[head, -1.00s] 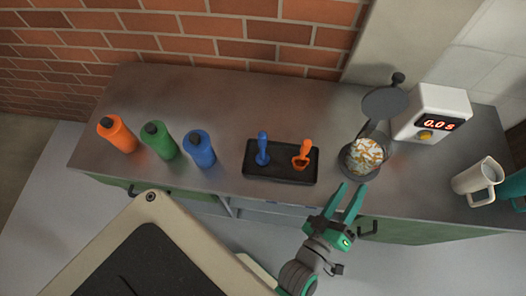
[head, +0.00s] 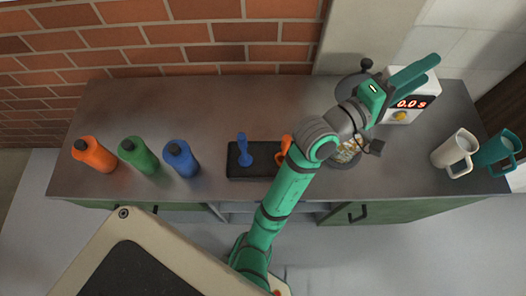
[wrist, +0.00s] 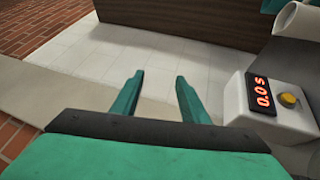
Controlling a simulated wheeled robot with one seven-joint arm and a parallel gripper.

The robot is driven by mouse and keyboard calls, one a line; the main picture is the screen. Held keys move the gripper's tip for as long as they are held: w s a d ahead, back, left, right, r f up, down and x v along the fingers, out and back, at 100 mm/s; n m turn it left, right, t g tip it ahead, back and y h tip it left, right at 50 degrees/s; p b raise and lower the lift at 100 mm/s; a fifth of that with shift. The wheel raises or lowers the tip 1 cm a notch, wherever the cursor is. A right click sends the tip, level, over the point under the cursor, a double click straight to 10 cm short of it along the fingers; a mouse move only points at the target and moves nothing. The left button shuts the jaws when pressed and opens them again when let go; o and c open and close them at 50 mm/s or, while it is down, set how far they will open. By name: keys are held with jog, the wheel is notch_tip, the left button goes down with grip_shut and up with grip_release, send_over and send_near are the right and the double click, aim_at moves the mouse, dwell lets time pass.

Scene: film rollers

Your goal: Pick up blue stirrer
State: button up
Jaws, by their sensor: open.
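The blue stirrer (head: 242,150) stands upright in the black tray (head: 240,173) on the metal counter in the head view. An orange stirrer (head: 284,150) is beside it, partly hidden by my arm. My gripper (head: 432,66) is open and empty, raised near the white timer box, well to the right of the blue stirrer. In the wrist view its two green fingers (wrist: 158,92) are apart with nothing between them. The stirrers do not show in the wrist view.
Orange (head: 95,155), green (head: 138,156) and blue (head: 181,159) bottles stand left of the tray. The timer box (head: 399,116) reads 0.0 s. A lidded round container (head: 345,158) is partly behind my arm. White (head: 455,150) and teal (head: 496,150) mugs stand at the right.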

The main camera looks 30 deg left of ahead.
jog(key=r+m+g, duration=0.1)
jog(key=n+g+y, duration=0.8)
jog(key=g+y, duration=0.3)
jog(key=g, duration=0.6)
send_over(243, 146)
jog(key=w, duration=0.1)
jog(key=f, duration=1.1)
jog(key=a+f, duration=0.1)
jog(key=f, duration=0.4)
jog(key=shift+f, duration=0.35)
jog(key=shift+s+a+f+n, duration=0.1)
jog(key=shift+s+f+n, duration=0.1)
jog(key=shift+n, duration=0.1)
jog(key=f, duration=1)
jog(key=shift+w+f, duration=0.15)
jog(key=shift+w, duration=0.05)
